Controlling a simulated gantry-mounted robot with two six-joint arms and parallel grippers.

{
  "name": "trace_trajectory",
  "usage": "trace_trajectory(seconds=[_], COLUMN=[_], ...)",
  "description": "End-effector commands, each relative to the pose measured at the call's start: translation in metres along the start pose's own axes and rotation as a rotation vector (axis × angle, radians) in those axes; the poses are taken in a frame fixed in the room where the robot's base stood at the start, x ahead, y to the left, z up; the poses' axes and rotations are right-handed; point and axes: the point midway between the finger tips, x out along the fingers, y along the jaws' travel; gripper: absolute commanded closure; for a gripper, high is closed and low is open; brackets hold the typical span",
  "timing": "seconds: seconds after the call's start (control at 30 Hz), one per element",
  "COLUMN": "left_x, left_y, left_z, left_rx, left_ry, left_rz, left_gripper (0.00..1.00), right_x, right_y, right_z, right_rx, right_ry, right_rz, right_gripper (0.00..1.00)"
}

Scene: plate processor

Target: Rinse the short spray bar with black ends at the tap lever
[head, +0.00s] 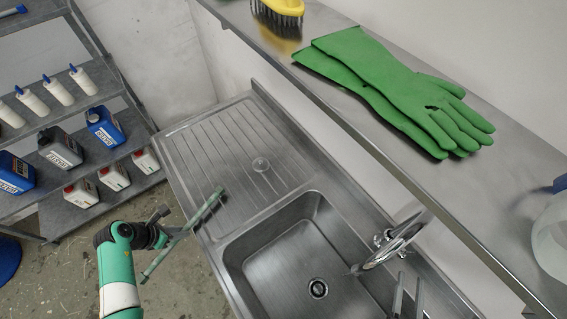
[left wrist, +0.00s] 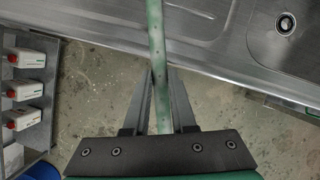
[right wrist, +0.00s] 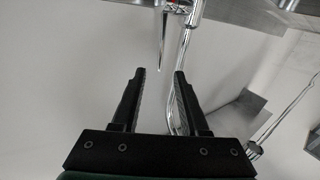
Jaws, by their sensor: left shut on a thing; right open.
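The spray bar (head: 207,207) is a thin green tube, held slanting in front of the drainboard's left edge. My left gripper (head: 176,229) is shut on it near its middle. In the left wrist view the bar (left wrist: 157,60) runs up between the fingers (left wrist: 160,100) and shows small dark spots. The colour of its ends is too small to tell. The chrome tap (head: 397,240) stands behind the sink's right part, its spout over the basin. My right gripper (head: 407,296) is open and empty, near the tap. In the right wrist view chrome tap parts (right wrist: 190,50) show beyond its fingers (right wrist: 160,75).
The steel sink basin (head: 262,255) with a drain lies right of the bar, the ribbed drainboard (head: 215,150) behind it. A shelf (head: 490,190) with green gloves (head: 400,90) and a yellow brush (head: 283,8) overhangs the back. A bottle rack (head: 90,110) stands left.

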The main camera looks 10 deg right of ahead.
Motion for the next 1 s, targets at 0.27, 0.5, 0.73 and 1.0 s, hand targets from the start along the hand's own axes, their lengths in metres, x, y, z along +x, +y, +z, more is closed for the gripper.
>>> trace_trajectory(seconds=[0.27, 0.5, 0.73, 1.0], left_x=[0.008, 0.012, 0.013, 0.013], left_y=[0.000, 0.000, 0.000, 0.000], left_z=[-0.003, -0.005, -0.005, -0.005], left_rx=[0.000, 0.000, 0.000, 0.000], left_ry=[-0.001, -0.001, -0.001, -0.001], left_rz=[0.001, 0.001, 0.001, 0.001], left_gripper=[1.00, 1.00, 1.00, 1.00], right_x=[0.036, 0.091, 0.118, 0.120], right_y=[0.001, 0.000, 0.000, 0.000], right_z=[0.000, -0.001, -0.001, -0.001], right_rx=[0.001, 0.001, 0.001, 0.000], right_ry=[0.007, 0.006, 0.002, 0.001], right_rz=[0.004, 0.002, 0.000, 0.000], right_gripper=[0.56, 0.56, 0.56, 0.56])
